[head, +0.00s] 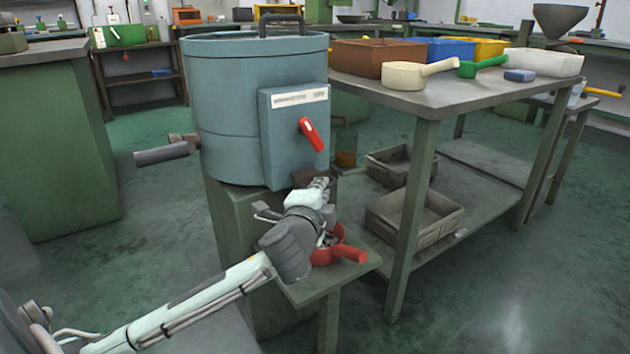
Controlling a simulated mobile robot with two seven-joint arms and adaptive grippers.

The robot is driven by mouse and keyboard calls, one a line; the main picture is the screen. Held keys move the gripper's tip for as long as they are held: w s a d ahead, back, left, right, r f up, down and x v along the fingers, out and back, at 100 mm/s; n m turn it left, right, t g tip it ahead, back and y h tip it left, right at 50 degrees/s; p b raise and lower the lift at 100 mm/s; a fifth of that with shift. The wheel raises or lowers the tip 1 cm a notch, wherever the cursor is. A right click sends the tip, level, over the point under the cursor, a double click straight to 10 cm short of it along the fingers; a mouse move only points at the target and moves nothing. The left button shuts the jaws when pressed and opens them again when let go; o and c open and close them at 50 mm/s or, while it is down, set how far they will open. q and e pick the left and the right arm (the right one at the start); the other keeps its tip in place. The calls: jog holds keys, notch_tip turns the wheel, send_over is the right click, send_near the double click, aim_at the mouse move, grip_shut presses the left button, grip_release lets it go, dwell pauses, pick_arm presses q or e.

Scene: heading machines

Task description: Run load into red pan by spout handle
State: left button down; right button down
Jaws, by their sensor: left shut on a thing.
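A blue-grey round tub machine (225,105) stands on a green pedestal. A dark brown spout (308,179) sticks out low on its right side, below the box with a red lever (311,134). My left gripper (320,185) is at this spout, shut on its handle, which the fingers mostly hide. The red pan (342,252) sits on a small stand below the gripper, its handle pointing right. My wrist covers the pan's left part. Some greyish stuff shows inside the pan, too small to make out. My right gripper is not in view.
The small stand (360,262) has little free top. A grey table (440,100) on the right holds coloured bins, a cream scoop (415,73), a green scoop (482,66) and a blue block (519,76). Crates (415,222) lie on its lower shelf. A grey bar (165,154) juts out left of the tub.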

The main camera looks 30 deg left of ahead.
pick_arm(q)
jog(key=shift+a, duration=0.15)
jog(key=c, duration=1.9)
grip_release()
jog(key=v, duration=0.7)
jog(key=shift+s, duration=0.25)
